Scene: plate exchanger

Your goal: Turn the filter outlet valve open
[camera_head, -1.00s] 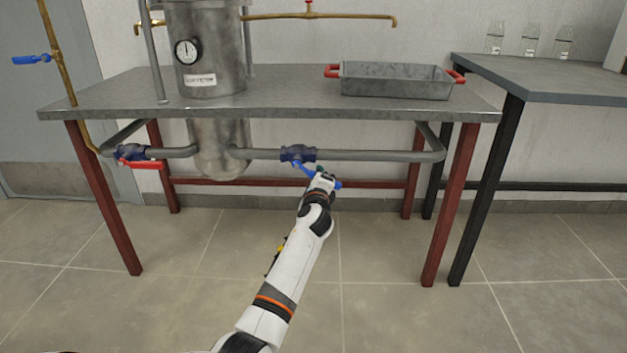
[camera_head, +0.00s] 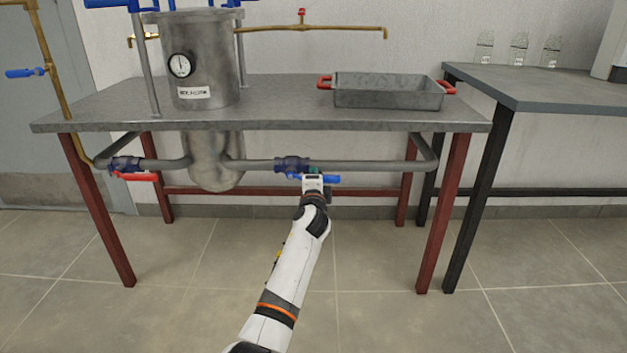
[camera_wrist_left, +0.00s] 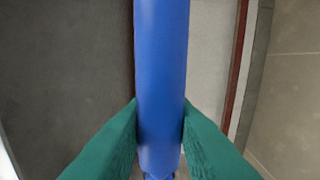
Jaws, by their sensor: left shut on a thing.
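The valve (camera_head: 292,165) with a dark blue body sits on the grey pipe right of the filter vessel (camera_head: 212,162), under the table. Its blue lever handle (camera_head: 331,179) runs nearly level, roughly along the pipe. My left gripper (camera_head: 313,177) is at the handle and hides its middle. In the left wrist view the blue handle (camera_wrist_left: 161,70) stands between the two green fingers (camera_wrist_left: 160,140), which touch it on both sides. My left gripper is shut on it. My right gripper is not in view.
A second valve with a red handle (camera_head: 138,176) is on the pipe at the left. The steel table (camera_head: 280,115) is above my gripper, with a metal tray (camera_head: 388,92) on it. Red table legs (camera_head: 448,210) stand either side. The floor in front is clear.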

